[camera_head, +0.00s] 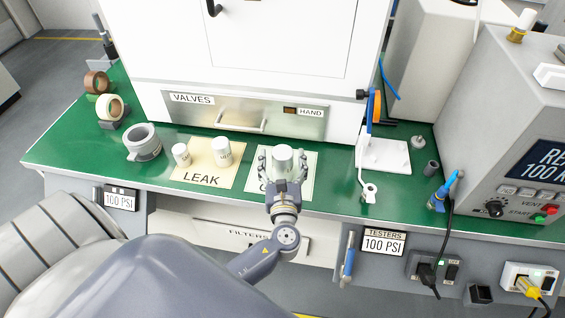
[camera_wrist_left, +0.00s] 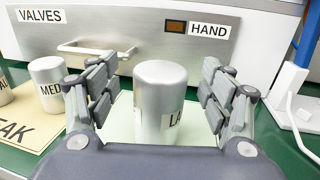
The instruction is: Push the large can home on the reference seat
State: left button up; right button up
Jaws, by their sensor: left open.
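The large can (camera_head: 284,156) is a plain silver cylinder standing upright on the pale mat at the middle of the green bench. In the left wrist view the can (camera_wrist_left: 160,98) shows a label beginning "LA". My left gripper (camera_head: 282,163) is open, with one finger on each side of the can and visible gaps between. In the left wrist view the fingers (camera_wrist_left: 160,82) stand left and right of it. The palm hides the can's base. I cannot tell which part is the reference seat. My right gripper is not in view.
On the LEAK mat (camera_head: 199,179) stand a small can (camera_head: 181,154) and a medium can (camera_head: 222,150). A grey ringed cup (camera_head: 143,142) is farther left. A white fixture (camera_head: 383,155) stands to the right. The valve drawer (camera_head: 245,114) with its handle is close behind.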

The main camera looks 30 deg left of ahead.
pick_arm(q)
jog(key=shift+x, duration=1.5)
jog(key=shift+d, duration=0.1)
jog(key=c, duration=1.6)
grip_shut()
jog(key=shift+r, duration=0.15)
